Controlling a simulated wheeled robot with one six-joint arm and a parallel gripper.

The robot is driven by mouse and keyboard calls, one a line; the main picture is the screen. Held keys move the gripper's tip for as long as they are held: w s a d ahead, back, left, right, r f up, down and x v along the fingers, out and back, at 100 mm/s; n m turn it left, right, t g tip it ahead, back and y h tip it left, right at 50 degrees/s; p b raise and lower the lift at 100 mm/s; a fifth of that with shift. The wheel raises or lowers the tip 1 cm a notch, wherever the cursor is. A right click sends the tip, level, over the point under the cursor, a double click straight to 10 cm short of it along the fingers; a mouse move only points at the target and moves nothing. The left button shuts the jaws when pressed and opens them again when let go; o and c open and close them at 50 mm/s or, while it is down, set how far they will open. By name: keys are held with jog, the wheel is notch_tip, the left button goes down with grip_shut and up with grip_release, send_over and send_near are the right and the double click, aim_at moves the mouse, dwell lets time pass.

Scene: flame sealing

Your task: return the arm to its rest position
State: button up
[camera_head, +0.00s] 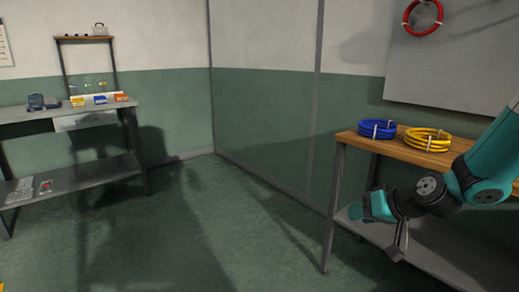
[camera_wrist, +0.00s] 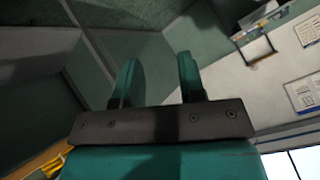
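My arm (camera_head: 490,170) reaches in from the right edge in the head view, bent, with its end in front of the right-hand workbench (camera_head: 346,140). My gripper (camera_head: 374,207) hangs below the bench top's height, pointing left, apart from the cable coils. In the wrist view its two teal fingers (camera_wrist: 156,68) stand apart with nothing between them. The fingertips are small and hard to make out in the head view.
A blue cable coil (camera_head: 377,129) and a yellow one (camera_head: 427,139) lie on the right bench. A left bench (camera_head: 30,115) holds small coloured boxes (camera_head: 99,99). A red ring (camera_head: 423,16) hangs on the wall panel. The floor (camera_head: 230,225) between the benches is clear.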

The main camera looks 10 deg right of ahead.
jog(key=s+a+r+n+g+y, duration=0.1)
jog(key=s+a+r+n+g, duration=0.5)
jog(key=s+a, duration=0.7)
jog(key=s+a+r+n+g+h, duration=0.1)
jog(key=s+r, duration=0.1)
jog(key=s, duration=0.5)
jog(key=s+a+r+g+h, duration=0.1)
jog(key=s+a+r, duration=0.1)
jog(key=s, duration=0.5)
notch_tip(320, 180, up, 16)
jog(key=s+p, duration=0.1)
jog(key=p, duration=1.5)
jog(key=shift+s+r, duration=0.15)
jog(key=shift+r, duration=0.1)
jog(key=shift+d, duration=0.1)
jog(key=shift+d, duration=0.1)
